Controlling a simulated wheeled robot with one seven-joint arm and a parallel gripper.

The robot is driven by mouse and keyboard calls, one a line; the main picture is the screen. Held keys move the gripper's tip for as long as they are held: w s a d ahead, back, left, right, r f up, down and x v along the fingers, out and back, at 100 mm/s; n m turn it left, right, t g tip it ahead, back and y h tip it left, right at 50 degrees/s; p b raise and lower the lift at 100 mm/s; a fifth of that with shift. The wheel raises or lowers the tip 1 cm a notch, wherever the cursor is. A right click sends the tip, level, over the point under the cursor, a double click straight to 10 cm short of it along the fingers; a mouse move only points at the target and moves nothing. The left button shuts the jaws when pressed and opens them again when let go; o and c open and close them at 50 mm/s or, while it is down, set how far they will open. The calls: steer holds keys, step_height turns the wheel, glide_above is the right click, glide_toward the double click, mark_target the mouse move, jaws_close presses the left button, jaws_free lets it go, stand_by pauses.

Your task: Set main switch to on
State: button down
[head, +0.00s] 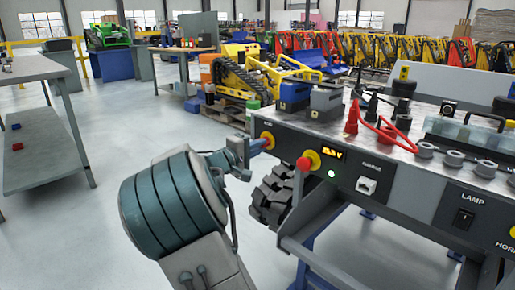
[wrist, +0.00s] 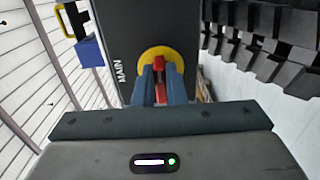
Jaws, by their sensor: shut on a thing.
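The main switch is a red handle on a round yellow plate (wrist: 163,55), beside the word MAIN on a dark panel. In the wrist view my gripper (wrist: 160,78) has its two blue fingers closed on either side of the red handle (wrist: 160,64), which lies between them along the picture's vertical. In the head view my gripper (head: 261,143) reaches the left end of the console, and the yellow plate (head: 267,137) shows just beyond the fingertips. The fingers hide much of the handle there, so I cannot tell its set position.
On the console (head: 400,187), a red knob (head: 304,164) on yellow sits right of my gripper, near a lit display (head: 333,154) and a glowing green light (head: 332,174). A LAMP rocker switch (head: 464,218) is farther right. Open floor lies left.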

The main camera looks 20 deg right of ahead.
steer(key=shift+f, duration=0.1)
steer(key=c, duration=1.5)
jaws_free()
steer(key=shift+s, duration=0.1)
steer(key=p+v, duration=0.5)
steer(key=v, duration=0.8)
steer(key=shift+a, duration=0.35)
